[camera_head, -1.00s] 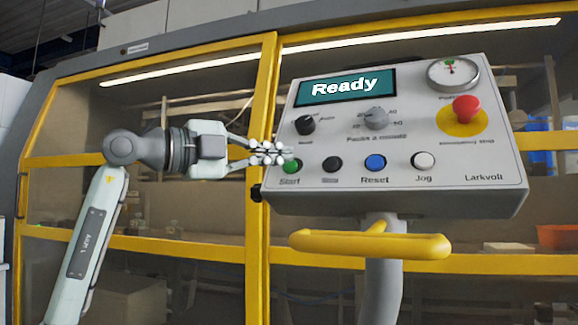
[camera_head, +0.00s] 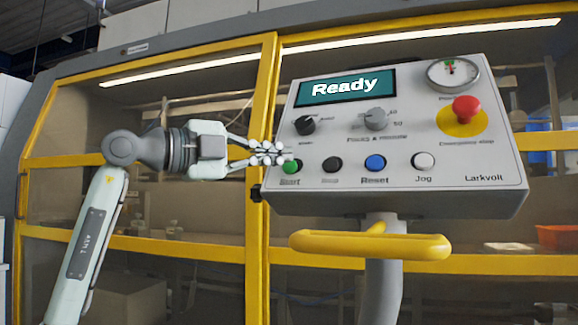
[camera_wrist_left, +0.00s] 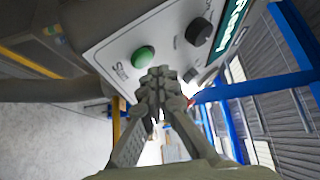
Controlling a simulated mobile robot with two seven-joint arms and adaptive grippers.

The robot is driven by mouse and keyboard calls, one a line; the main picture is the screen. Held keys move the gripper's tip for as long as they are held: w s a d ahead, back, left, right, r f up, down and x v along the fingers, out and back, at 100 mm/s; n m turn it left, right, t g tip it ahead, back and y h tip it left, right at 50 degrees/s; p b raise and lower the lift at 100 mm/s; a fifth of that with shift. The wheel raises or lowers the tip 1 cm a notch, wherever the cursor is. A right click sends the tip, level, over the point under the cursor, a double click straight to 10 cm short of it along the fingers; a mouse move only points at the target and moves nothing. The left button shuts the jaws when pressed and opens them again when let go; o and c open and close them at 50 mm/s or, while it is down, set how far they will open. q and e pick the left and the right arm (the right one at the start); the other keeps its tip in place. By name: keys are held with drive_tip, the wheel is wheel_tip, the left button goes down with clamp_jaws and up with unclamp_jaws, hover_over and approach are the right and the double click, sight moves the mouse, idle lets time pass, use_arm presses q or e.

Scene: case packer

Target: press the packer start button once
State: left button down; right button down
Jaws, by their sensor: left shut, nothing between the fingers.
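The green Start button (camera_head: 291,166) sits at the lower left of the grey control panel (camera_head: 440,190). It also shows in the left wrist view (camera_wrist_left: 143,57), just above and left of my fingertips. My left gripper (camera_head: 276,154) is shut and empty, its tips close in front of the panel at the upper left of the button. In the left wrist view my left gripper (camera_wrist_left: 160,78) appears near the button with a small gap; contact cannot be made out. The panel's screen (camera_head: 346,87) reads "Ready". My right gripper is not in view.
Beside Start are a black button (camera_head: 332,164), a blue Reset button (camera_head: 375,162) and a white Jog button (camera_head: 424,160). A black knob (camera_head: 305,125) is above Start. A red emergency stop (camera_head: 466,109) is at upper right. A yellow handle (camera_head: 370,245) projects below.

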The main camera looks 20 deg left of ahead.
use_arm(q)
drive_tip(key=shift+w, duration=0.1)
drive_tip(key=shift+w+f, duration=0.2)
drive_tip(key=shift+w, duration=0.05)
idle(0.3)
drive_tip(key=shift+w+f, duration=0.2)
drive_tip(key=shift+w, duration=0.15)
idle(0.8)
drive_tip(key=shift+s+r, duration=0.1)
drive_tip(key=shift+s+r+p, duration=0.3)
drive_tip(key=shift+s+p, duration=0.1)
drive_tip(key=shift+s, duration=0.2)
drive_tip(key=s, duration=0.1)
drive_tip(key=s+r, duration=0.1)
drive_tip(key=s, duration=0.1)
drive_tip(key=s+r+p, duration=0.1)
drive_tip(key=shift+s+a+r, duration=0.15)
drive_tip(key=shift+a+r, duration=0.1)
drive_tip(key=shift+a, duration=0.05)
idle(0.8)
